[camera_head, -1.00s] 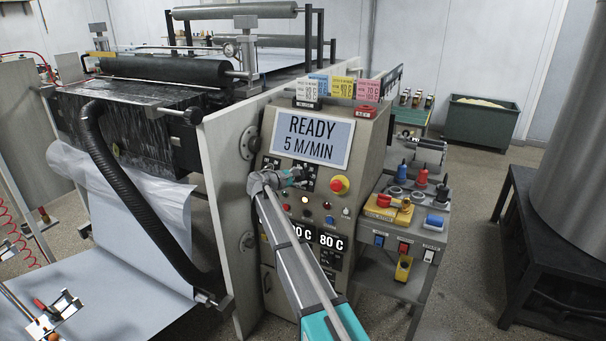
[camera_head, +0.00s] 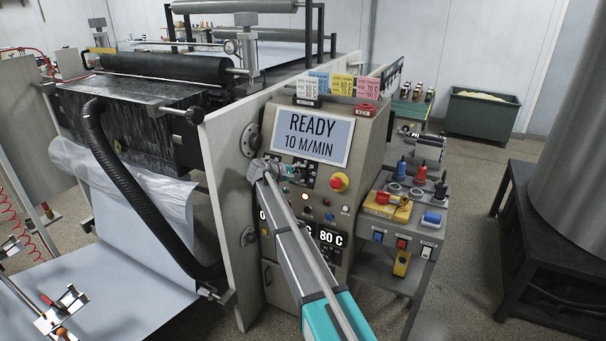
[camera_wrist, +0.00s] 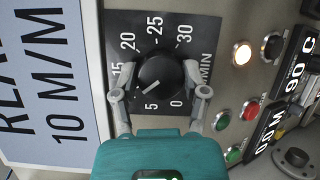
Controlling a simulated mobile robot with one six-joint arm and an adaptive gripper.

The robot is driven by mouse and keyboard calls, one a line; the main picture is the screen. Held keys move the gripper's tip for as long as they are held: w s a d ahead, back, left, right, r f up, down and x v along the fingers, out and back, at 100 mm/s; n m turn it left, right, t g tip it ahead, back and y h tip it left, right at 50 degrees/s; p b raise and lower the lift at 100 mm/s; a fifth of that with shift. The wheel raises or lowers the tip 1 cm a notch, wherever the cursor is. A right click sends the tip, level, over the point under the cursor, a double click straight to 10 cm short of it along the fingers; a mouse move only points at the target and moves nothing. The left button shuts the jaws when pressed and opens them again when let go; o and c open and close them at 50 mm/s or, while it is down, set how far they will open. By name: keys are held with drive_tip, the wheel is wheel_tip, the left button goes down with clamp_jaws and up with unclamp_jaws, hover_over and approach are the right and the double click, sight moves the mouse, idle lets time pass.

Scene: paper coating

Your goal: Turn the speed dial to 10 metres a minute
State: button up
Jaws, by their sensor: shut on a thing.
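The speed dial (camera_wrist: 161,72) is a black round knob on a black scale plate (camera_wrist: 190,22) with white numbers. My gripper (camera_wrist: 160,84) is shut on the knob, one finger on each side. The knob's white pointer line aims down-left, between 5 and 15; the left finger covers the scale there. The display (camera_head: 312,136) reads READY, 10 M/MIN; part of it also shows sideways in the wrist view (camera_wrist: 45,90). In the head view my gripper (camera_head: 287,170) is at the panel just below the display, and hides most of the dial.
Several small lamps and buttons and temperature readouts (camera_head: 331,238) lie below. A side shelf (camera_head: 385,265) with tools stands right of the cabinet. Coloured cards (camera_head: 341,85) stand on top.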

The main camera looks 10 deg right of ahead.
drive_tip(key=shift+s+f, duration=0.15)
drive_tip(key=shift+s, duration=0.1)
drive_tip(key=o, duration=1.1)
drive_tip(key=shift+o, duration=0.3)
drive_tip(key=shift+w, duration=0.1)
